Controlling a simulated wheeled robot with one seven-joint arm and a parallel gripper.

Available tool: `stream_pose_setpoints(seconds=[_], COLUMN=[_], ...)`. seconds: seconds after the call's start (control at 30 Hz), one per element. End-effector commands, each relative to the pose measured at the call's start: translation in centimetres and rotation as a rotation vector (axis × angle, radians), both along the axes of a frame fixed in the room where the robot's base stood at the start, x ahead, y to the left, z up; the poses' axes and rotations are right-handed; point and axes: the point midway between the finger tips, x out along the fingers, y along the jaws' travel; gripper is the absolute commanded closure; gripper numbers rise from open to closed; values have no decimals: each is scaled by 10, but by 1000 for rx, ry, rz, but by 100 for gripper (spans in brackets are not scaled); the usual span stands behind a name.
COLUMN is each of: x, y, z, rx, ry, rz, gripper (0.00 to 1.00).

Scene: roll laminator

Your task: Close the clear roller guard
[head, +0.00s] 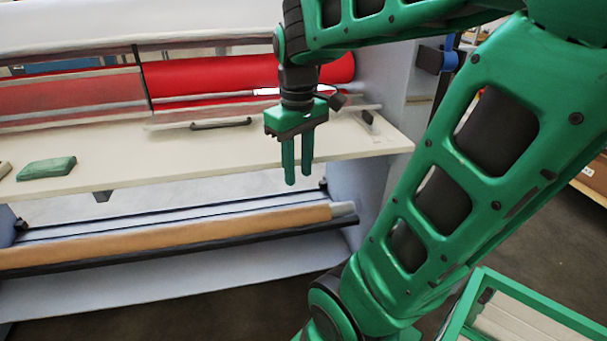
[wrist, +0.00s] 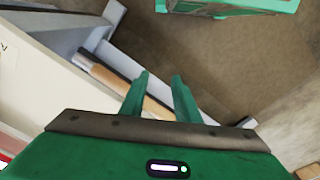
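The clear roller guard (head: 185,115) is a see-through panel in front of the red roller (head: 200,75). Its pale lower edge reaches out over the front of the cream table, and a dark handle (head: 221,124) sits along it. I cannot tell the guard's exact angle. My gripper (head: 298,178) points down, to the right of the handle and apart from it, near the table's front edge. Its two green fingers are apart with nothing between them, as the wrist view also shows (wrist: 160,86). My wrist hides part of the guard's right end.
A green block (head: 46,168) lies on the cream table (head: 130,165) at left. Below it, a brown roll (head: 180,235) spans the machine. The grey side panel (head: 385,75) stands at right. A green-framed cart (head: 530,310) is at the lower right.

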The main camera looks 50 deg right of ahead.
Motion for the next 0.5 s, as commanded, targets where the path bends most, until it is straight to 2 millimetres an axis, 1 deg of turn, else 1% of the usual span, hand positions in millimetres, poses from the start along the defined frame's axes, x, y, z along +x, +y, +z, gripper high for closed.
stream_pose_setpoints(seconds=[0.2, 0.5], x=[-8, -10], y=[1, 0], z=[-6, -6], rx=[4, 5], ry=[2, 2], rz=[-45, -53], gripper=[71, 71])
